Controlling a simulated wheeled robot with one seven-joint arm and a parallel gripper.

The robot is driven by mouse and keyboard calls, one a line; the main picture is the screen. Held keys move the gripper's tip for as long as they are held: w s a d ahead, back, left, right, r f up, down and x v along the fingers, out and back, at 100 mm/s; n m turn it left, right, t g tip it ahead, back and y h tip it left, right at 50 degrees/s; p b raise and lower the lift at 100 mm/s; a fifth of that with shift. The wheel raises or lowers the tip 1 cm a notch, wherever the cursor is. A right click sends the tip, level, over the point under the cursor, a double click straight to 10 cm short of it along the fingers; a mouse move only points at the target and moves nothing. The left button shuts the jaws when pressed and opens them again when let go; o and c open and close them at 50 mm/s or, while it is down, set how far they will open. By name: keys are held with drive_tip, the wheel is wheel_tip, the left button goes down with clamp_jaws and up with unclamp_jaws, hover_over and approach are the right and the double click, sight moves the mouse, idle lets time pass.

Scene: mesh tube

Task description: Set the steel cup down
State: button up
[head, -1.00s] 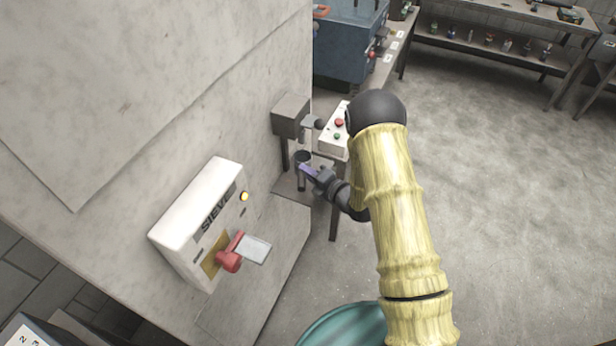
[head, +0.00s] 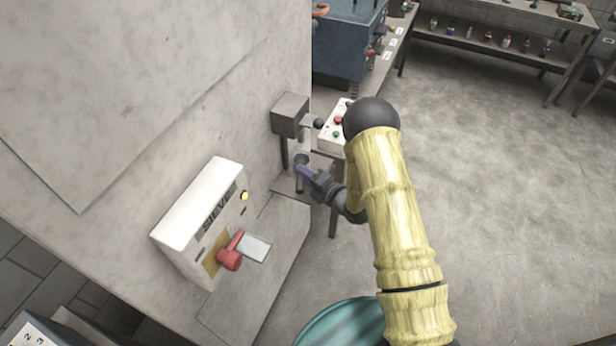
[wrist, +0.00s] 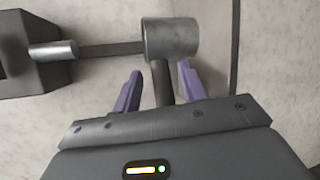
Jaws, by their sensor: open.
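The steel cup (wrist: 172,38) is just beyond my fingertips in the wrist view, a short grey cylinder. A dark handle or stem (wrist: 162,84) runs from it back between my two purple fingers. My gripper (wrist: 160,68) is open, with a finger on each side of that stem and a visible gap to each. In the head view the cup (head: 302,158) is small, at the tip of my gripper (head: 303,170), below the grey wall box. I cannot tell from these views what bears the cup's weight.
The grey wall box (head: 290,114) with its black-knobbed lever is close above the cup. A white button box (head: 336,128) stands just right. The white SIEVE unit (head: 202,222) with a red handle is nearer, on the left. Open floor (head: 500,210) lies right.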

drive_tip(key=shift+r, duration=0.15)
drive_tip(key=b+v, duration=0.3)
drive_tip(key=v, duration=0.9)
